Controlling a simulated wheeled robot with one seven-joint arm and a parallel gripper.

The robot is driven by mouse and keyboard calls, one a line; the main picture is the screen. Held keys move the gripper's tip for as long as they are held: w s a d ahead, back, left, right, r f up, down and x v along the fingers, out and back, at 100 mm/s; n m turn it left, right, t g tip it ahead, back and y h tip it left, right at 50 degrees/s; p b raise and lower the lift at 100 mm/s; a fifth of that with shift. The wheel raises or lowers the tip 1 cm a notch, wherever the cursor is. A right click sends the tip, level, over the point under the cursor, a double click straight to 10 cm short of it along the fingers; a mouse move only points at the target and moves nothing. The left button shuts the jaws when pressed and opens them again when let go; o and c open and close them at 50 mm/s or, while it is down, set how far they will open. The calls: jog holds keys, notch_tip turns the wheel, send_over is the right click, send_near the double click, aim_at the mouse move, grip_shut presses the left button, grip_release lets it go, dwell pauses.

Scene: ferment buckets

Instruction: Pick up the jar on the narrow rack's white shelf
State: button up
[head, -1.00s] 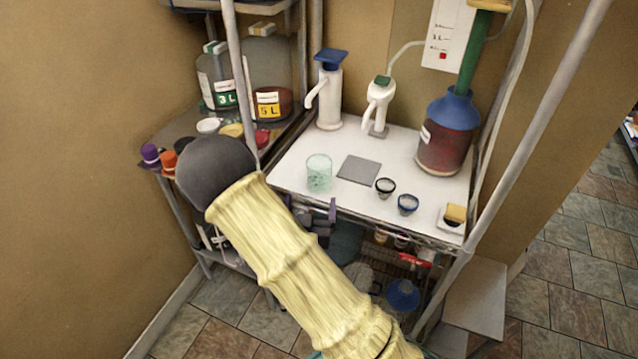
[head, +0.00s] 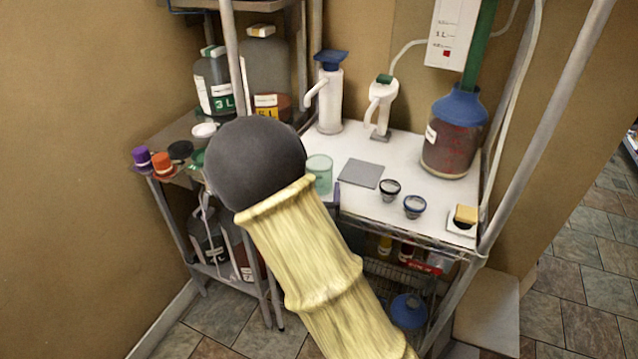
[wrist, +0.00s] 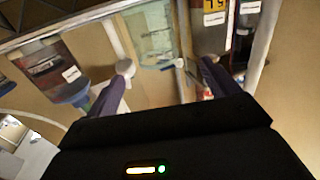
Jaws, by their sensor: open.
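The jar is a clear, pale green glass. In the head view the jar (head: 320,174) stands upright on the narrow rack's white shelf (head: 420,170), near its left front edge, partly covered by my arm. In the wrist view the jar (wrist: 150,35) lies ahead of the fingers, toward the top middle. My gripper (wrist: 162,72) is open, with its two purple fingers apart and nothing held between them. In the head view my arm hides nearly all of the gripper. I cannot tell the exact gap to the jar.
A grey square pad (head: 361,173) and two small cups (head: 389,190) lie right of the jar. Two white pump dispensers (head: 329,100) stand behind. A blue-topped bottle (head: 452,135) stands at right. Rack posts (head: 238,75) rise at left, beside a shelf of large bottles (head: 214,83).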

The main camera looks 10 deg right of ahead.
send_near(320, 158)
jog(key=x, duration=0.3)
jog(key=shift+a+p, duration=0.2)
jog(key=shift+p, duration=0.2)
jog(key=shift+d+p+x, duration=0.2)
jog(key=shift+p+x, duration=0.5)
jog(key=shift+x, duration=1.95)
jog(key=shift+s, duration=0.15)
jog(key=c, duration=1.2)
